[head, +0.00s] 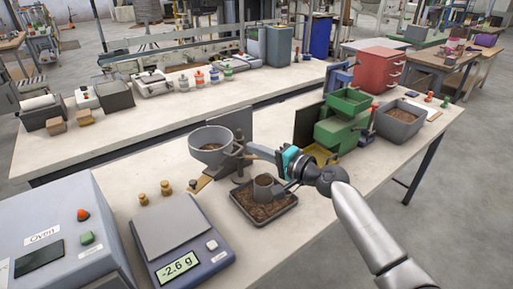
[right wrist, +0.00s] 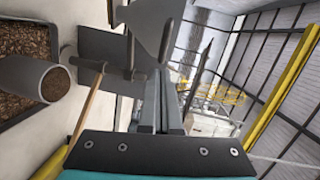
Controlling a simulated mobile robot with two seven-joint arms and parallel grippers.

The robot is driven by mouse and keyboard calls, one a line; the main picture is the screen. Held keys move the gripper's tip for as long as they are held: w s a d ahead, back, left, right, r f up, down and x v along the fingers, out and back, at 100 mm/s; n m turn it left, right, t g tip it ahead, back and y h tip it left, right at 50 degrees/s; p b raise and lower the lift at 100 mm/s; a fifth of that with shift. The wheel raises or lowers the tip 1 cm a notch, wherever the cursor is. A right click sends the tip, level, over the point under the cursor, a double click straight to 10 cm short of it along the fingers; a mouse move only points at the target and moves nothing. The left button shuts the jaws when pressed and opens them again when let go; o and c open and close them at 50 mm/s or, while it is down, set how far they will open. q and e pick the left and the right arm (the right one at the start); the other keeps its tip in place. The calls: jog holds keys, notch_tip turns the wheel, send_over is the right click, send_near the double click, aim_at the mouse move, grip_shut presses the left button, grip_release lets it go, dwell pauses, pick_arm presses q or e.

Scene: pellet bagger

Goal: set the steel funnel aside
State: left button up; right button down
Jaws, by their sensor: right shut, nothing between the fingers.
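The steel funnel (head: 210,155) is a wide grey bowl-shaped cone with brown material showing inside. It sits at the stand (head: 239,160) on the near bench. In the right wrist view, a grey cone that looks like the funnel (right wrist: 150,22) narrows downward at the top, near the fingertips. My right gripper (head: 252,149) reaches in from the right, beside the stand and just right of the funnel. Its fingers (right wrist: 162,85) are shut with nothing between them. Whether they touch the funnel or stand is unclear. My left gripper is out of view.
A dark tray (head: 287,208) of brown pellets with a grey cup (head: 263,188) lies below my right gripper. A scale (head: 178,240) reading -2.6 g and an oven (head: 62,240) stand left. Green bins (head: 342,130) and a grey tub (head: 399,122) stand right.

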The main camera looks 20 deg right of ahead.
aim_at(225, 149)
dwell(0.3)
jog(key=a+h+p, duration=0.1)
jog(key=p, duration=0.1)
jog(key=a+m+p, duration=0.1)
jog(key=p, duration=0.2)
jog(key=shift+a+r+m+t+h, duration=0.2)
jog(key=shift+a+m+t+h, duration=0.1)
jog(key=shift+a+t+h, duration=0.1)
jog(key=a, duration=0.1)
jog(key=a+p, duration=0.1)
jog(key=a, duration=0.1)
jog(key=shift+w+f, duration=0.1)
jog(key=shift+w, duration=0.25)
jog(key=shift+w+a+f, duration=0.1)
jog(key=shift+w+a, duration=0.05)
jog(key=shift+a, duration=0.3)
